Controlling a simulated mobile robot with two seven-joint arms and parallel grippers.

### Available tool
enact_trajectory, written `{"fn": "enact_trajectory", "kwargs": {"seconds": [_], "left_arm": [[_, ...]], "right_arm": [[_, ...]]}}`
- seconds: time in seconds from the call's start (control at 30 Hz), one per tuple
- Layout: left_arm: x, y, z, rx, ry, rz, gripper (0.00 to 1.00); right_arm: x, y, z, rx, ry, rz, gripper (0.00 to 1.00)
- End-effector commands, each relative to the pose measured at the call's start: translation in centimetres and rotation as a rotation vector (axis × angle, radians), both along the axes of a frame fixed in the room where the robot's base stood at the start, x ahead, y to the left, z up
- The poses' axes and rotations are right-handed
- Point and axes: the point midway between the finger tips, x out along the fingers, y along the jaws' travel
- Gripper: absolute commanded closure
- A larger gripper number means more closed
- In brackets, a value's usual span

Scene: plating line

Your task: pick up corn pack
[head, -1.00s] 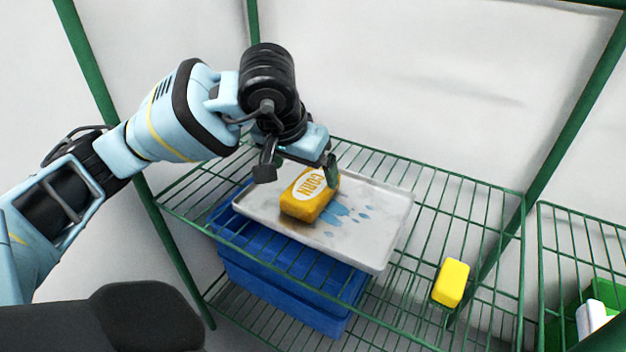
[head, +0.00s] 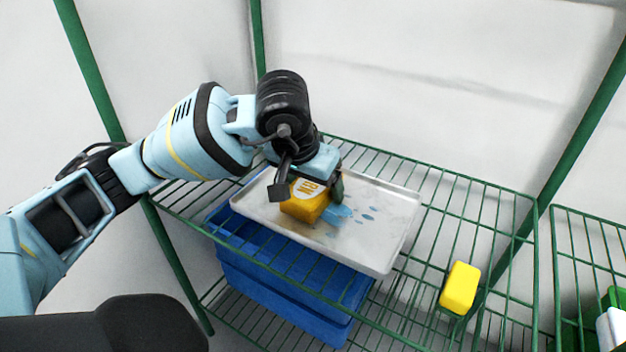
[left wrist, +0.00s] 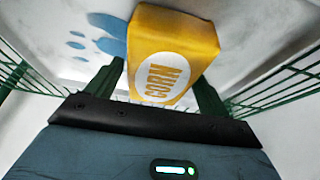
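The corn pack (head: 304,207) is a yellow-orange block with a white oval label reading CORN. It lies on a grey metal tray (head: 385,242) on the wire shelf. My left gripper (head: 309,191) is over the pack, with one finger on either side of it, partly hiding its top. In the left wrist view the corn pack (left wrist: 172,50) lies between the two dark green fingers. A small gap shows beside the left finger, so the gripper looks open around the pack. My right gripper is not in view.
Blue splotches (head: 340,211) mark the tray beside the pack. A plain yellow block (head: 460,288) sits on the wire shelf (head: 425,266) to the right. A blue crate (head: 290,300) stands below the shelf. Green posts (head: 88,70) rise at the corners.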

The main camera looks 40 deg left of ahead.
Motion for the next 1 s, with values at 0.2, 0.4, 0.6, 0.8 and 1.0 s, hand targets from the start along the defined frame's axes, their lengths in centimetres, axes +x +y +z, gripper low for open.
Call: {"fn": "enact_trajectory", "kwargs": {"seconds": [0.2,0.4,0.6,0.8,1.0], "left_arm": [[0.0,0.0,0.0,0.000,0.000,0.000,0.48],[0.0,0.0,0.1,0.000,-0.001,0.001,0.68],[0.0,0.0,0.2,0.000,-0.002,0.001,0.69],[0.0,0.0,1.6,0.000,-0.004,0.001,0.69],[-0.2,-0.1,4.2,0.000,-0.005,0.000,0.69]], "right_arm": [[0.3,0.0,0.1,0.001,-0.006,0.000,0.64],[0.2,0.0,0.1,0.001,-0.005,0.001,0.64],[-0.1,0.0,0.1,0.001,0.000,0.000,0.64],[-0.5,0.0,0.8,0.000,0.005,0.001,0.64],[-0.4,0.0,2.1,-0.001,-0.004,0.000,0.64]]}}
